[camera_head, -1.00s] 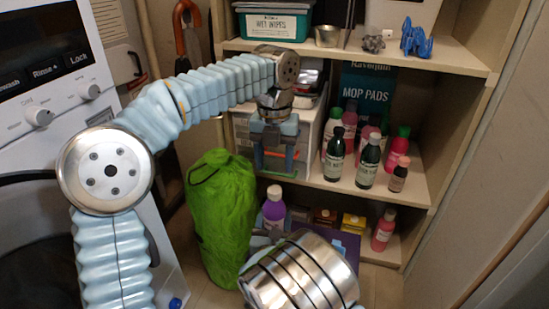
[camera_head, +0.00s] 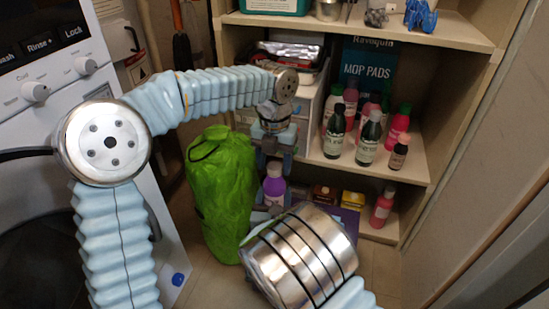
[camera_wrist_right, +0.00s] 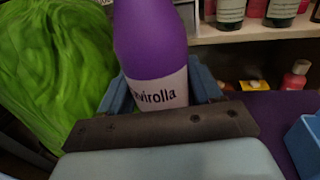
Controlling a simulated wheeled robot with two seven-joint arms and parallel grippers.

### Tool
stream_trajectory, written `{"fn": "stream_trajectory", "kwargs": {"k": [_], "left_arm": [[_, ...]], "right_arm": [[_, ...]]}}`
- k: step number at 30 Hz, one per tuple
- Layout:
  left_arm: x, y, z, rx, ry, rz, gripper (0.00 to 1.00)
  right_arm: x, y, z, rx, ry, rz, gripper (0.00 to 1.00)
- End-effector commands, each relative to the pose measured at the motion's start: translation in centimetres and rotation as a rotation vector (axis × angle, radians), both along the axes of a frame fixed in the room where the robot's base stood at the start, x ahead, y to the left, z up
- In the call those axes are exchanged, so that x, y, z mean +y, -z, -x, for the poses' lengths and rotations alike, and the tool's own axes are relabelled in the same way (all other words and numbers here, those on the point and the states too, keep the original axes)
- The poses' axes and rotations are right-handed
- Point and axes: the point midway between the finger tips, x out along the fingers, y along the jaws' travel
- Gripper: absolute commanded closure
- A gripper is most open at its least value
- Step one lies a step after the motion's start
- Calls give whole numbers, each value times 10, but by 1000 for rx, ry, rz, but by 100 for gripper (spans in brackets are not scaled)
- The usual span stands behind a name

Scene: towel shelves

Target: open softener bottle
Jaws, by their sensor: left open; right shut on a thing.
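The softener bottle is purple with a pale cap and a white label, and stands upright in front of the low shelf in the head view (camera_head: 273,190). It fills the middle of the right wrist view (camera_wrist_right: 152,45), where its top is cut off. My right gripper (camera_wrist_right: 163,92) is shut on the bottle, one finger on each side. In the head view my right wrist mostly hides this grip. My left gripper (camera_head: 275,158) is open and points down just above the bottle, its fingers near the cap. I cannot tell whether they touch the cap.
A green bag (camera_head: 222,190) stands close left of the bottle. The shelf unit (camera_head: 405,170) behind holds several dark, pink and red bottles, and a mop pads box (camera_head: 368,75). A red bottle (camera_head: 382,207) stands at the lower right. A washing machine (camera_head: 40,150) is at the left.

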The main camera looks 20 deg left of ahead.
Motion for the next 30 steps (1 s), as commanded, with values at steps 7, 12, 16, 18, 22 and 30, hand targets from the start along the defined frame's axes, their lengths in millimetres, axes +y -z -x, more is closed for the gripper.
{"fn": "stream_trajectory", "kwargs": {"k": [7,12,16,18,22,30], "left_arm": [[0,0,0,0,0,0,77],[0,0,0,0,0,0,100],[0,0,0,0,-60,0,100],[0,0,0,1,-177,0,100],[-1,-1,0,1,-535,0,100],[0,-1,0,0,-1374,0,100]], "right_arm": [[0,0,0,0,0,0,100],[0,0,0,0,0,0,100],[0,0,0,0,0,0,100],[0,0,0,0,0,0,100],[0,0,0,0,0,0,100],[0,0,0,0,0,0,100]]}}
